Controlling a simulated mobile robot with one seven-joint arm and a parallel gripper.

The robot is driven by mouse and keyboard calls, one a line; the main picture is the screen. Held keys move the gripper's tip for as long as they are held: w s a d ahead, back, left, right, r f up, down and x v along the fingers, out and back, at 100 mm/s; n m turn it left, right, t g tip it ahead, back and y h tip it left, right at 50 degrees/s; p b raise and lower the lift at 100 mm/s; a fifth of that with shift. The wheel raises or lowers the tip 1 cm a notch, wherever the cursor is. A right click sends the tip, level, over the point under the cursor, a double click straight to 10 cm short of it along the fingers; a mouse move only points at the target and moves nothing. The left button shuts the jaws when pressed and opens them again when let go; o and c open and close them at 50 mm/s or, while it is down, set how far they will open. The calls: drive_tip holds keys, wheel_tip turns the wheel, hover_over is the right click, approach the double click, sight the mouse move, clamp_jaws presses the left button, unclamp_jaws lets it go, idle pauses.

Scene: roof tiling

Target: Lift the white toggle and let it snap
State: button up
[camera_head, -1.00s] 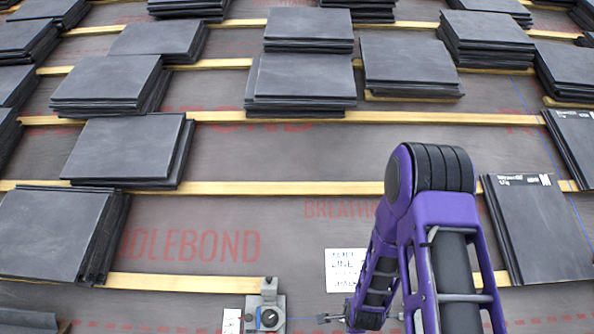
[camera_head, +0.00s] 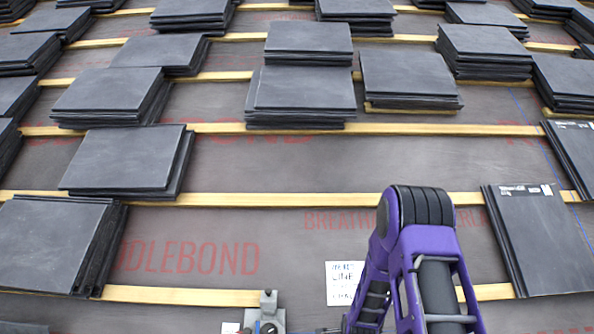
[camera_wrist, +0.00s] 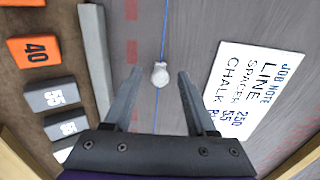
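The white toggle (camera_wrist: 160,73) is a small, pale, rounded piece on a thin blue line (camera_wrist: 164,30) over the grey underlay. In the wrist view it sits between the tips of my gripper (camera_wrist: 160,78). The two fingers are open, one on each side, with a visible gap to the toggle on both sides. The height of the fingertips relative to the toggle is hard to tell. In the head view the toggle cannot be made out, and my gripper is mostly cut off by the bottom edge.
A white job note (camera_wrist: 254,85) lies right of the gripper. A grey clamp-like fixture (camera_head: 268,316) stands on the batten's end. Orange (camera_wrist: 37,49) and grey numbered blocks (camera_wrist: 53,96) lie left, beyond a grey bar (camera_wrist: 94,45). Slate stacks (camera_head: 130,160) rest on wooden battens (camera_head: 280,199).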

clamp_jaws()
drive_tip(key=shift+p+v, duration=1.15)
drive_tip(key=shift+v, duration=1)
drive_tip(key=shift+o, duration=0.7)
unclamp_jaws()
drive_tip(key=p+v, duration=0.3)
drive_tip(key=v, duration=0.2)
drive_tip(key=shift+s+r, duration=0.25)
drive_tip(key=shift+r, duration=0.1)
